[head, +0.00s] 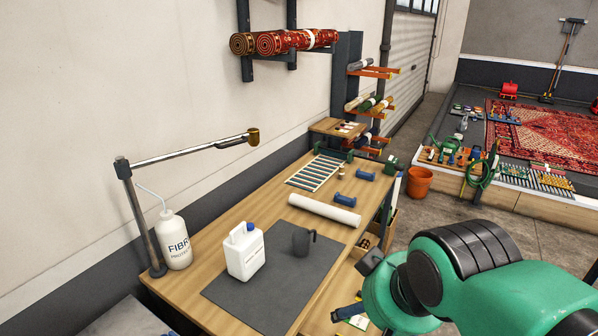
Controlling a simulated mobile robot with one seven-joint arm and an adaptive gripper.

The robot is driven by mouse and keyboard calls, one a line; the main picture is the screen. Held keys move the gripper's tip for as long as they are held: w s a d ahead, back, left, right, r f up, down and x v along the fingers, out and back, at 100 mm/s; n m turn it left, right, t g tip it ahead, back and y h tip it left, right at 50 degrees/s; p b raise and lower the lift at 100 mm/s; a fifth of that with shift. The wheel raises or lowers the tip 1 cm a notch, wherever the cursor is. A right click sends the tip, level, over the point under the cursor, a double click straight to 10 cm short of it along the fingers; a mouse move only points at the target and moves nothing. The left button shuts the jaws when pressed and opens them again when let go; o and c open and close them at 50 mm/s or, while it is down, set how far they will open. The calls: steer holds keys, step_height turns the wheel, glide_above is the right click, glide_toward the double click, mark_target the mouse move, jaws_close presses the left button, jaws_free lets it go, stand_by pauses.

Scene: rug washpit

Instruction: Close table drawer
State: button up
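The wooden table (210,254) runs along the wall in the head view. At its front right side, a drawer (322,318) appears to stand out past the tabletop edge. A blue and dark item (347,312) and some coloured cards (357,321) show in or beside it. My green and black arm covers its right part, so its front and handle are hidden. A dark block (370,262) at the arm's end may belong to my gripper. No fingertips can be made out, and I cannot tell whether it touches the drawer.
On the tabletop are a grey mat (225,293), a white jug (245,252), a dark mug (302,242), a white roll (324,210) and a lamp post (141,218) beside a white bottle (175,240). An orange bucket (419,182) stands on the floor beyond the table.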

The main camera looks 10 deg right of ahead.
steer(key=shift+w, duration=0.1)
jaws_close()
steer(key=w+d+f+m+g+y+p, duration=0.1)
steer(key=w+d+f+m+g+y, duration=0.1)
steer(key=w+d+f+m, duration=0.25)
steer(key=w+d+f+m+g+y+p, duration=0.1)
steer(key=w+d+f+m+g, duration=0.15)
steer(key=w+d, duration=0.45)
steer(key=w+d+f+m+y+p, duration=0.1)
steer(key=w+d+f+m+y, duration=0.5)
steer(key=d+f, duration=0.55)
steer(key=s+d+f+m+t, duration=0.3)
steer(key=d+f+m, duration=0.1)
steer(key=d+f, duration=0.4)
steer(key=s+d+f+m+t+y+p, duration=0.1)
steer(key=s+d+f+m+t, duration=0.1)
steer(key=d+f+m, duration=0.3)
steer(key=s+d+f+m+t+y+p, duration=0.1)
steer(key=s+d+f+m+t, duration=0.2)
steer(key=d+f, duration=1)
steer(key=shift+s+d+f+m+t, duration=0.3)
steer(key=shift+f+m+t, duration=0.25)
steer(key=shift+m+t, duration=0.45)
